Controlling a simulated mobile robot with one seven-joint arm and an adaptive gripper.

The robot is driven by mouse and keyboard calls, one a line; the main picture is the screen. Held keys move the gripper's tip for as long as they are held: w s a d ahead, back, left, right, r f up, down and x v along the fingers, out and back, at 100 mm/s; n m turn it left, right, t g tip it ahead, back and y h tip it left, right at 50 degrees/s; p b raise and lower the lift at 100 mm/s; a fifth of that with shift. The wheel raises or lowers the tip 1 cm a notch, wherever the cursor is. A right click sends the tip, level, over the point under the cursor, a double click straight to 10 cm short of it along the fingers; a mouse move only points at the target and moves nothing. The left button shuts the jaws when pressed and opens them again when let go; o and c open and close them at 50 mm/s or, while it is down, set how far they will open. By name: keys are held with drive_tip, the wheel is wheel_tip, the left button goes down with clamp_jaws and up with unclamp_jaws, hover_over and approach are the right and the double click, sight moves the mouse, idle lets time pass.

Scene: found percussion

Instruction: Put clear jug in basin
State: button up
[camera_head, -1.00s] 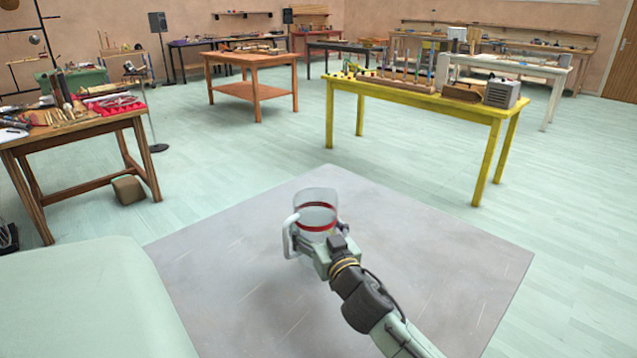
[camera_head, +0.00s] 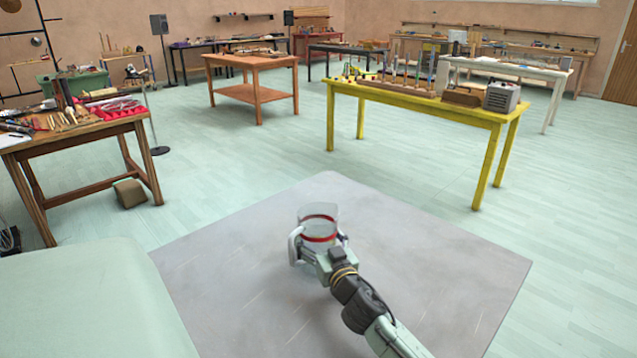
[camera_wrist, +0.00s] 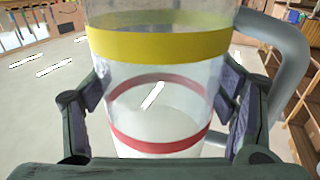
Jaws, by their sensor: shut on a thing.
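The clear jug (camera_head: 319,219) is a transparent cylinder with a red band and a pale handle on its left in the head view. In the wrist view the jug (camera_wrist: 150,95) fills the middle, with a yellow band above a red one and its grey handle at the right. My gripper (camera_head: 325,250) is shut around the jug's body, one finger on each side. The jug looks upright, over the grey surface; I cannot tell if it touches it. I make out no basin in these views.
The grey flat surface (camera_head: 230,270) around the jug is bare. A yellow table (camera_head: 420,100) with blocks and pegs stands beyond it. A cluttered wooden table (camera_head: 85,130) is at the left, and an orange table (camera_head: 250,60) is farther back. Open floor lies between them.

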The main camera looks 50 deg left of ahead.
drive_tip(key=o, duration=1.4)
